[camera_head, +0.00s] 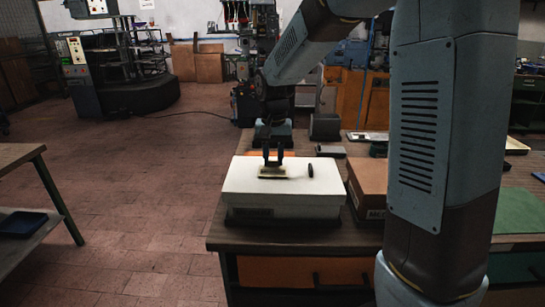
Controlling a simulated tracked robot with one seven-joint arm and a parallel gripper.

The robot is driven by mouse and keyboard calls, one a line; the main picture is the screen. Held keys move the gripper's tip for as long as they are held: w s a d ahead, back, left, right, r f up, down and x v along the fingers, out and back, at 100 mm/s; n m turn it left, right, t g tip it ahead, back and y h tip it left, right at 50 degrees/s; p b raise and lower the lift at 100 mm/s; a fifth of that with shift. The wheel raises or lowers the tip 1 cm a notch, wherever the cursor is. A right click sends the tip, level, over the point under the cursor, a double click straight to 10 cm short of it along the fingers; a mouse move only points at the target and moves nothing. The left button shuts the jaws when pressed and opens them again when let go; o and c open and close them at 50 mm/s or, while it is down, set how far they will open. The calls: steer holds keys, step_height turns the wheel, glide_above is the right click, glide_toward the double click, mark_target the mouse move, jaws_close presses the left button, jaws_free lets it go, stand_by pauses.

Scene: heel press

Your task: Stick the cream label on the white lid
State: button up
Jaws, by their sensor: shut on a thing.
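The white lid (237,187) tops a box with a dark base, near the left end of the workbench. The cream label (272,173) is a small pale rectangle at the lid's upper middle. My gripper (273,161) points down over the lid, shut on the cream label from above. The label is level and low over the lid; I cannot tell whether it touches. The fingertips partly hide its back edge.
A small dark object (310,170) stands on the lid, right of the label. A brown cardboard box (368,178) is close on the right, with a green mat (517,211) farther right. Dark equipment (324,127) stands behind. Open floor lies left.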

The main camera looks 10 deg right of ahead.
steer(key=shift+f, duration=0.35)
stand_by(0.6)
steer(key=o, duration=1.4)
steer(key=shift+r, duration=3.5)
